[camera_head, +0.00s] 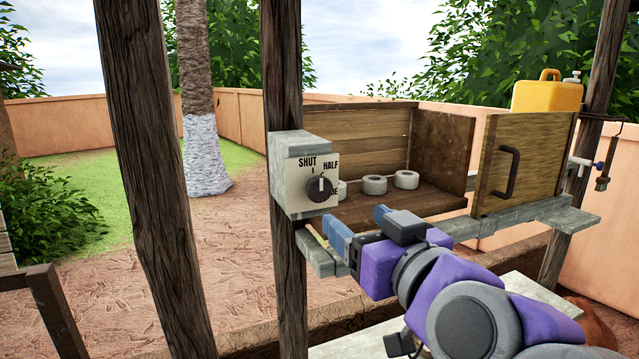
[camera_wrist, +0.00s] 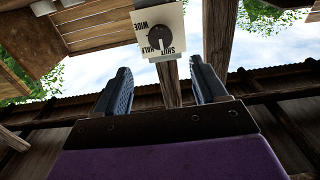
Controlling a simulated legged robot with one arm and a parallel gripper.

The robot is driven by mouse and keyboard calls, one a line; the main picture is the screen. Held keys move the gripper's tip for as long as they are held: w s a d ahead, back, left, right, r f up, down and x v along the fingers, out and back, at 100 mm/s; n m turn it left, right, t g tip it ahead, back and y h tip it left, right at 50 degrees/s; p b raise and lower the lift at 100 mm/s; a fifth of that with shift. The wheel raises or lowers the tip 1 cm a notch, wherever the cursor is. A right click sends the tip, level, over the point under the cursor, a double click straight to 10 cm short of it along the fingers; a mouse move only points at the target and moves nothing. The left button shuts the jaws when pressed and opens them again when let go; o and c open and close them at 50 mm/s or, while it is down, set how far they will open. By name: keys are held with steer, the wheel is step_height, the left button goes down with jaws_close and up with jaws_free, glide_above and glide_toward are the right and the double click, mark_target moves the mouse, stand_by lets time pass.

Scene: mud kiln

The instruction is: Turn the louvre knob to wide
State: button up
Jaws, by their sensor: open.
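The louvre knob (camera_head: 320,188) is a dark round dial on a pale plate, on the front of a grey box (camera_head: 299,143) fixed to a wooden post. The plate reads SHUT, HALF and a partly covered third word; the wrist view shows it as WIDE, upside down. The knob's white mark points roughly up, near the SHUT–HALF side; its exact setting is hard to tell. My gripper (camera_head: 360,222) is open and empty, below and right of the knob, apart from it. In the wrist view the knob (camera_wrist: 160,37) appears beyond and between the open fingers.
Right of the box, a wooden shelf (camera_head: 360,135) holds several white rings (camera_head: 374,184). A wooden door (camera_head: 524,165) with a dark handle stands beside it. A yellow container (camera_head: 547,93) sits above. Wooden posts (camera_head: 150,180) stand at left.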

mark_target(321, 192)
steer(key=p+x, duration=0.2)
steer(key=x, duration=1.2)
steer(key=shift+w+a+f, duration=0.1)
steer(key=shift+w, duration=0.05)
steer(key=shift+c, duration=0.4)
steer(key=c, duration=0.9)
